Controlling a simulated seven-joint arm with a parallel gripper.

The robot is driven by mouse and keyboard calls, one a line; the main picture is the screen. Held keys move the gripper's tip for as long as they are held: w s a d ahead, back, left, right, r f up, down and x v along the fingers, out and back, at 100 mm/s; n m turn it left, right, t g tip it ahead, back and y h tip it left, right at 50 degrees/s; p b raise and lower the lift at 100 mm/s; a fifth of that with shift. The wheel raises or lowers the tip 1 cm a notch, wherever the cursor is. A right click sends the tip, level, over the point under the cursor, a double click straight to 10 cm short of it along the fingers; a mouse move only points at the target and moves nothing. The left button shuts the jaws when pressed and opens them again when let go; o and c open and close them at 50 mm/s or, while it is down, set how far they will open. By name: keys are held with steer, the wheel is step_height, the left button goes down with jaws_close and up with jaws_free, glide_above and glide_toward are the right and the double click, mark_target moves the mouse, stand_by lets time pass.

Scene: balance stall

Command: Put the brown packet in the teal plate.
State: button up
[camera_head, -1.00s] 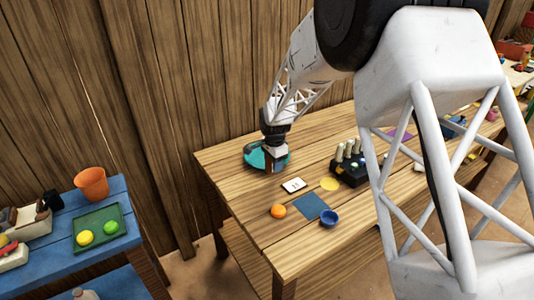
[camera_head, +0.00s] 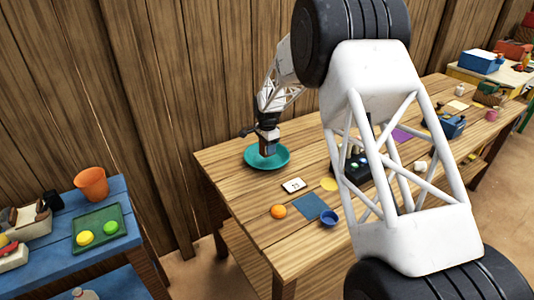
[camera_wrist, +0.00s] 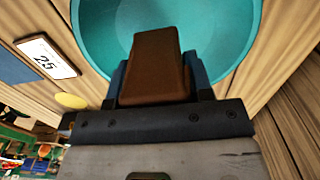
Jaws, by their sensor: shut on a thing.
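The brown packet (camera_wrist: 155,65) is held between the fingers of my gripper (camera_wrist: 157,75), which is shut on it. In the wrist view the packet shows in front of the teal plate (camera_wrist: 100,25), overlapping its lower part. In the head view my gripper (camera_head: 267,151) is over the teal plate (camera_head: 282,161), which lies at the far left of the wooden table. The packet is a small brown shape at the fingertips there. I cannot tell whether its lower end touches the plate.
A white card marked 25 (camera_wrist: 48,57) lies beside the plate. An orange ball (camera_head: 278,211), a blue square (camera_head: 310,206), a blue bowl (camera_head: 329,218) and a yellow disc (camera_head: 329,184) are nearer the front. A dark block with pegs (camera_head: 353,168) stands to the right.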

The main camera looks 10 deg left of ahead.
steer(key=shift+w+a, duration=0.1)
steer(key=shift+w, duration=0.2)
steer(key=shift+f, duration=1.75)
steer(key=shift+f, duration=0.1)
steer(key=o, duration=1)
steer(key=shift+o, duration=0.2)
step_height(320, 180, up, 12)
steer(key=shift+r, duration=0.1)
